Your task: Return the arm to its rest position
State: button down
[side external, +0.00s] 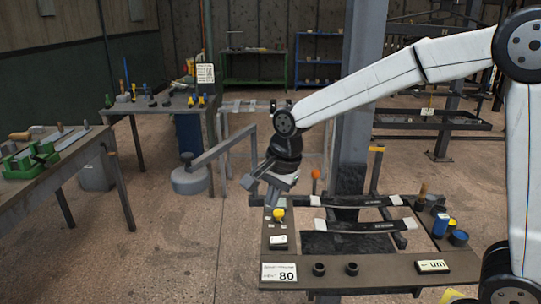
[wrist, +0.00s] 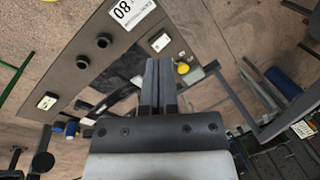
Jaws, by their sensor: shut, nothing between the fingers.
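My gripper (side external: 268,188) hangs at the left end of the work table (side external: 385,270) in the side view, tilted down and to the left. In the wrist view my gripper (wrist: 160,66) has its two grey fingers together with nothing between them. A yellow knob (side external: 279,214) is just below the fingers in the side view. The yellow knob (wrist: 183,68) is beside the fingertips in the wrist view. I cannot tell whether they touch.
Dark leaf springs (side external: 372,226) lie on the rack right of my gripper. An orange ball-topped post (side external: 315,174) and a grey column (side external: 352,130) stand close by. Cups (side external: 459,238) sit at the table's right. A tool bench (side external: 50,165) is at far left. Open floor lies between.

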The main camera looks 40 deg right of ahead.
jog(key=s+d+f+n, duration=0.3)
jog(key=s+f+n, duration=0.2)
jog(key=s+n, duration=0.2)
jog(key=s+d+f+n, duration=0.3)
jog(key=s+f+n, duration=0.2)
jog(key=s+n, duration=0.2)
jog(key=shift+d+f+n+h, duration=0.15)
jog(key=shift+d+n+h, duration=0.1)
jog(key=shift+n+h, duration=0.15)
dwell(1.0)
